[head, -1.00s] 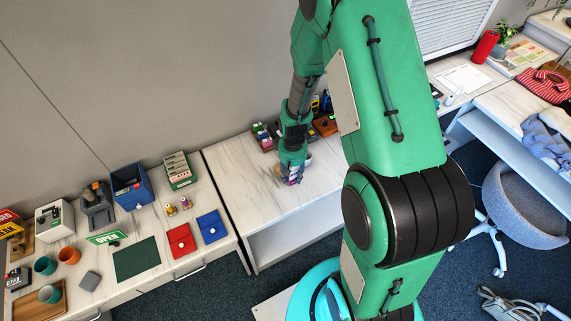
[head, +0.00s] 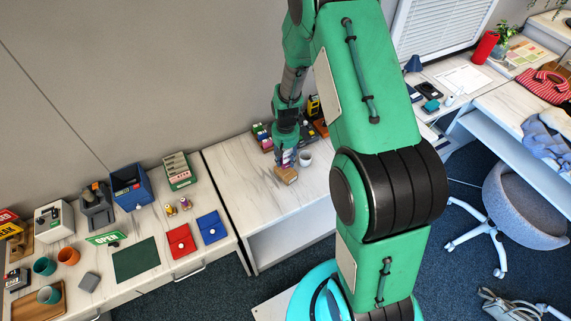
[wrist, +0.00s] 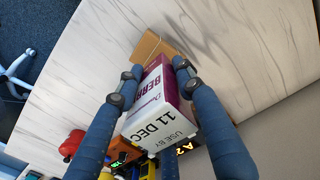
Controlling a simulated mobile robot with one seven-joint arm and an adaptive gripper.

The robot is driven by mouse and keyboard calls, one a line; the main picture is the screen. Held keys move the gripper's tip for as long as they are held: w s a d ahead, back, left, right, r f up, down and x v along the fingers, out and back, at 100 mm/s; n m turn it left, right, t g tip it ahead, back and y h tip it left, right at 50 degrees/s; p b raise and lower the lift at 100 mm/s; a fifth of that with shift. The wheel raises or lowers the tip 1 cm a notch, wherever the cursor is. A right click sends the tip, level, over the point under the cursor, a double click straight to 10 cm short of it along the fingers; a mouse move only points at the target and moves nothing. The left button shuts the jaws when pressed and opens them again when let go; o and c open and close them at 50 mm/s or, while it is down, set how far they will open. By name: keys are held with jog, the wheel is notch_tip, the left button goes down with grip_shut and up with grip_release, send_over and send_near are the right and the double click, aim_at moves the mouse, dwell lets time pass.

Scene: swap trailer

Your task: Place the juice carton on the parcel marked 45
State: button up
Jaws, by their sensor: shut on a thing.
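The juice carton (wrist: 162,105) is white and purple, with "BERRY" lettering and "USE BY 11 DEC" on its end. In the wrist view my gripper (wrist: 152,80) is shut on it, with one blue finger on each side. In the head view my gripper (head: 287,155) is over the middle counter, and the carton is mostly hidden there. A small brown cardboard parcel (head: 286,175) lies on that counter just in front of the gripper. In the wrist view the parcel (wrist: 150,46) shows just beyond the carton. I cannot read a number on it, nor tell if they touch.
A white mug (head: 305,158) stands close to the right of the parcel. An organiser with coloured items (head: 262,136) is at the back by the wall. The counter (head: 234,170) is bare on the left. A lower desk with pouches (head: 180,241) adjoins on the left.

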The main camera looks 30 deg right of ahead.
aim_at(285, 164)
jog(key=shift+f, duration=1.7)
jog(key=shift+f, duration=0.2)
jog(key=o, duration=1.3)
jog(key=shift+o, duration=0.2)
jog(key=shift+r, duration=0.15)
jog(key=shift+r+p, duration=0.35)
jog(key=shift+r, duration=5.65)
jog(key=shift+r, duration=0.1)
